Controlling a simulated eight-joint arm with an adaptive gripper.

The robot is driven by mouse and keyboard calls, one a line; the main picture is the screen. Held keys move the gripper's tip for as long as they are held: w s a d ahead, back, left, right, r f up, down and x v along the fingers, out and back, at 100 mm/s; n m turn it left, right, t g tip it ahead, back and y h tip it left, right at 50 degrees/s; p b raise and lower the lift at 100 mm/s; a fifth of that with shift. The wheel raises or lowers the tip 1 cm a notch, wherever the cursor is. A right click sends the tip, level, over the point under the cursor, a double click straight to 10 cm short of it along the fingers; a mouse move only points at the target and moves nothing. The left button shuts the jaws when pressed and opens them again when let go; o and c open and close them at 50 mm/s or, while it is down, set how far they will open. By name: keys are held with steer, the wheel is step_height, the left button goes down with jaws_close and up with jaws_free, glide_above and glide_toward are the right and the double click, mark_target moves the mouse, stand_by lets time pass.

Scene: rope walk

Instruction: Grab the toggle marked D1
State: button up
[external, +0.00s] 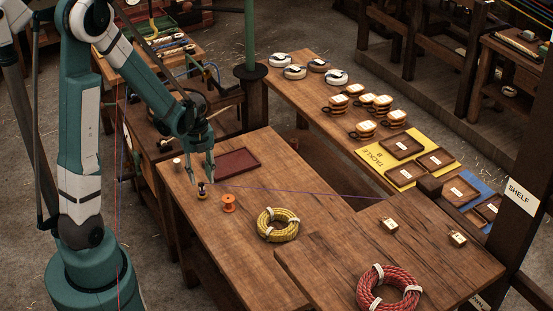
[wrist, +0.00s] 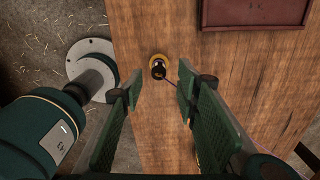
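No mark D1 is legible in either view, so I cannot tell for certain which thing is the toggle. A small dark upright piece with a yellow base (external: 202,192) stands near the left edge of the wooden table. It also shows in the wrist view (wrist: 158,67), with a thin purple line running from it to the lower right. My gripper (external: 204,177) points down just above this piece. In the wrist view my gripper (wrist: 157,84) is open, its two green fingers apart, with the piece just beyond the gap and nothing visibly held.
An orange spool (external: 228,203) stands close beside the piece. A dark red tray (external: 237,163) lies behind it. A yellow rope coil (external: 278,225), a red coil (external: 389,289) and two small tagged pieces (external: 390,225) (external: 458,238) lie rightward. The purple line crosses the table.

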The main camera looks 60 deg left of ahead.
mark_target(199, 185)
stand_by(0.3)
steer(key=shift+s+f+b, duration=0.1)
steer(key=shift+f+b, duration=0.55)
steer(key=shift+f, duration=1.95)
steer(key=shift+c, duration=0.4)
steer(key=c, duration=0.9)
